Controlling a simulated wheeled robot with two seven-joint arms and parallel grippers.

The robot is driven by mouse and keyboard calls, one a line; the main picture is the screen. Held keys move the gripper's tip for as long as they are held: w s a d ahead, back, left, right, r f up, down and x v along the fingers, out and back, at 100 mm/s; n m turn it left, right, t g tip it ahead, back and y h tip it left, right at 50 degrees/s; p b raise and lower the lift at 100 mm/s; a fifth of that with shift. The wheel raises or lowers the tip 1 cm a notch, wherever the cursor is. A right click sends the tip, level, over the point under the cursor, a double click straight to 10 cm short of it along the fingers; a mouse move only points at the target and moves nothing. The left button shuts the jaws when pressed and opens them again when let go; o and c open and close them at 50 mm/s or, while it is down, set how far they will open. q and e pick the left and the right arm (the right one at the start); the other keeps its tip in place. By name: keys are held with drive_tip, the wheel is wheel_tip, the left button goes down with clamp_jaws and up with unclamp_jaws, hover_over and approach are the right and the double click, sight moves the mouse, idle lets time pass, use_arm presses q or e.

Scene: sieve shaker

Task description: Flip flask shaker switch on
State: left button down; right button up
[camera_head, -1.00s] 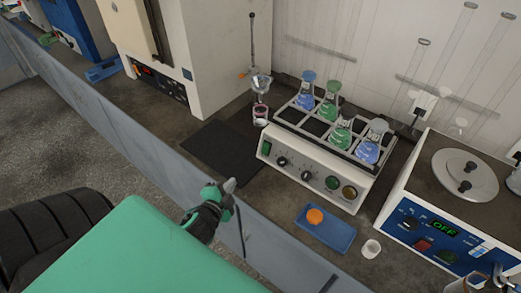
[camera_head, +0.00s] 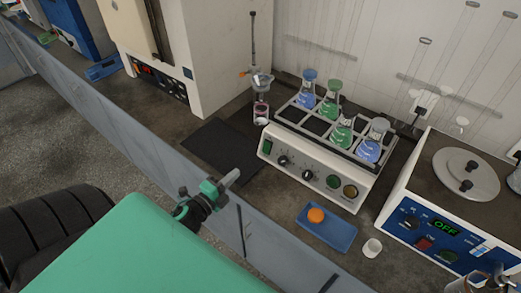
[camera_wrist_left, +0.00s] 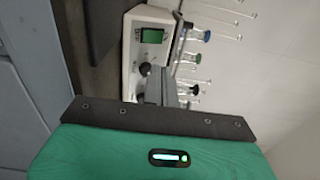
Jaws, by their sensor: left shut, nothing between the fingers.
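The flask shaker (camera_head: 318,165) is a white box on the bench with a rack of blue and green flasks on top. Its front has a green switch (camera_head: 267,147) at the left end, then black knobs and round buttons. In the left wrist view the green switch (camera_wrist_left: 153,36) shows clearly above a black knob. My left gripper (camera_head: 233,175) is shut and empty, in front of the shaker and apart from the switch in the head view. In the left wrist view its dark fingers (camera_wrist_left: 160,85) point at the shaker front, below the switch.
A blue tray (camera_head: 340,243) with an orange cap (camera_head: 316,215) and a white cup (camera_head: 372,248) lie in front of the shaker. A blue-fronted device reading OFF (camera_head: 420,235) stands at right. A dark mat (camera_head: 215,148) lies left of the shaker.

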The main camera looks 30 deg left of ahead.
sight(266, 144)
use_arm(q)
drive_tip(key=w+p, duration=0.1)
drive_tip(key=w, duration=0.3)
drive_tip(key=w+p, duration=0.1)
drive_tip(key=w, duration=0.3)
drive_tip(key=w+d+p, duration=0.1)
drive_tip(key=w+p, duration=0.1)
drive_tip(key=w, duration=0.2)
drive_tip(key=shift+w+r, duration=0.15)
drive_tip(key=shift+w, duration=0.8)
